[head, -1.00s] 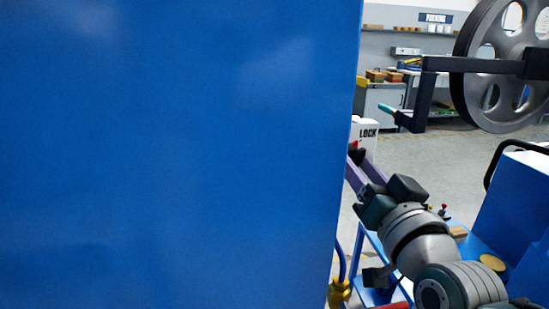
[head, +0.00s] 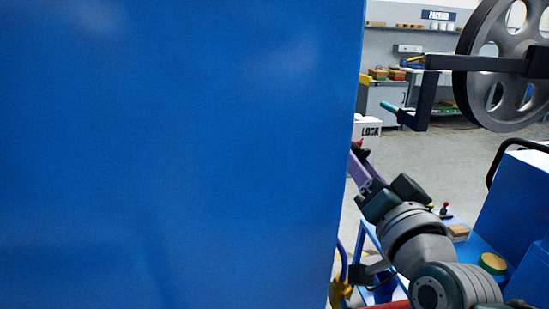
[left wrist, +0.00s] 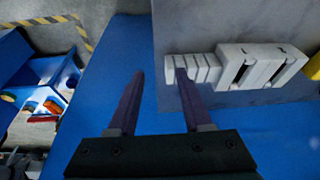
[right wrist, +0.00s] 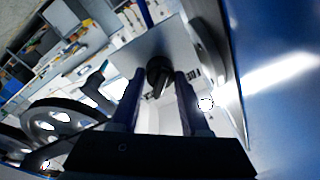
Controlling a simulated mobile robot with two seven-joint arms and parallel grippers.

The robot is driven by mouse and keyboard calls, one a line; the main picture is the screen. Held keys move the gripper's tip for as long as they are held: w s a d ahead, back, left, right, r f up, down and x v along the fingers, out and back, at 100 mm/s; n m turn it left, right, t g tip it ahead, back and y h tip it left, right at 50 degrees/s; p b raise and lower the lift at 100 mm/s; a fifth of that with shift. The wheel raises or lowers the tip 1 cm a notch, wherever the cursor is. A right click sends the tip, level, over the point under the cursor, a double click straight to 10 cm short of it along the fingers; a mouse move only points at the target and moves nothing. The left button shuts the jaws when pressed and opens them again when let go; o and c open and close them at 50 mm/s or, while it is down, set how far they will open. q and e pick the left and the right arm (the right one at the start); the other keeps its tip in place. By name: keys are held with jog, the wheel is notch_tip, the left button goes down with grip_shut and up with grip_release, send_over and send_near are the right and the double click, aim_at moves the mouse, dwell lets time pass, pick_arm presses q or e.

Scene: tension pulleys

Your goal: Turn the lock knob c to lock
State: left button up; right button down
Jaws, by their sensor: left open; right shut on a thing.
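A black lock knob (right wrist: 160,73) sits on a pale plate in the right wrist view. My right gripper (right wrist: 158,80) has its two fingers around this knob and is shut on it. In the head view my right gripper (head: 359,160) is partly hidden behind the blue panel, below a white box (head: 368,128) marked LOCK. The knob's letter and its exact turn are not clear. My left gripper (left wrist: 160,75) is open and empty in the left wrist view, over a blue surface and a grey plate with white blocks. It does not show in the head view.
A large blue panel (head: 170,150) fills most of the head view and stands close to my right arm. A big grey pulley wheel (head: 500,65) on a dark bracket is at the upper right. A blue cart (head: 515,210) stands at the lower right. Grey floor lies between.

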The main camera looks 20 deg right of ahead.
jog(key=shift+c, duration=2)
grip_release()
jog(key=v, duration=1)
pick_arm(q)
jog(key=shift+a, duration=0.1)
